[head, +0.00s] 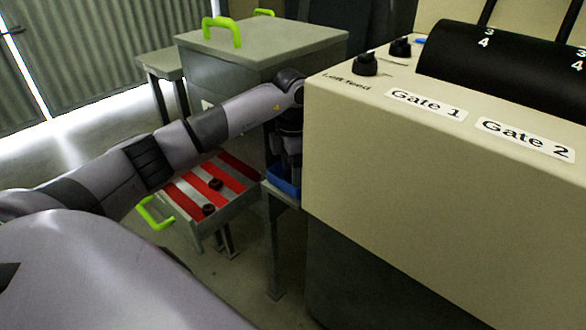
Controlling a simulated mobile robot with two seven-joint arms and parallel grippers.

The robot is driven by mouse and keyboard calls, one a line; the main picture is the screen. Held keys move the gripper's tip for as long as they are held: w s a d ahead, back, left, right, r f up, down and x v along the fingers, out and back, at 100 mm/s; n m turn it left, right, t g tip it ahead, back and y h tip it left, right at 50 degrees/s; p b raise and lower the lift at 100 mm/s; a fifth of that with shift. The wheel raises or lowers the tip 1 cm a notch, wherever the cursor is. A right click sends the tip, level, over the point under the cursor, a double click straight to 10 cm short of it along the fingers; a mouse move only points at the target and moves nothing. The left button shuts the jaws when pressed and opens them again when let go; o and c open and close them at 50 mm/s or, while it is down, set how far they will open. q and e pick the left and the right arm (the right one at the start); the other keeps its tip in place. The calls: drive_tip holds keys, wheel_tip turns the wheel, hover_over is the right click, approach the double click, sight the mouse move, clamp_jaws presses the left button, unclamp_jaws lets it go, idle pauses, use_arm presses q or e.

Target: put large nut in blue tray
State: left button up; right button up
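A blue tray (284,183) sits on a small stand beside the beige machine, partly hidden by my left gripper and the machine's edge. My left gripper (291,172) points down over the tray, with its fingertips at or inside it. It is dark and small here, so I cannot tell whether it is open or shut, or whether it holds a nut. Two dark nuts, one farther back (215,184) and one nearer (209,209), lie in the open red-and-silver striped drawer. I cannot tell which is larger. My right gripper is not in view.
The beige machine (400,190) fills the right side, close to my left gripper. A grey cabinet (262,50) with a green handle (222,30) stands behind my arm. The drawer's green handle (152,214) sticks out front left.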

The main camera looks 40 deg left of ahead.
use_arm(q)
wheel_tip(320, 180, up, 5)
drive_tip(key=shift+r+p, duration=0.15)
drive_tip(key=shift+p, duration=0.7)
wheel_tip(320, 180, up, 7)
drive_tip(key=p, duration=0.1)
drive_tip(key=shift+p, duration=0.3)
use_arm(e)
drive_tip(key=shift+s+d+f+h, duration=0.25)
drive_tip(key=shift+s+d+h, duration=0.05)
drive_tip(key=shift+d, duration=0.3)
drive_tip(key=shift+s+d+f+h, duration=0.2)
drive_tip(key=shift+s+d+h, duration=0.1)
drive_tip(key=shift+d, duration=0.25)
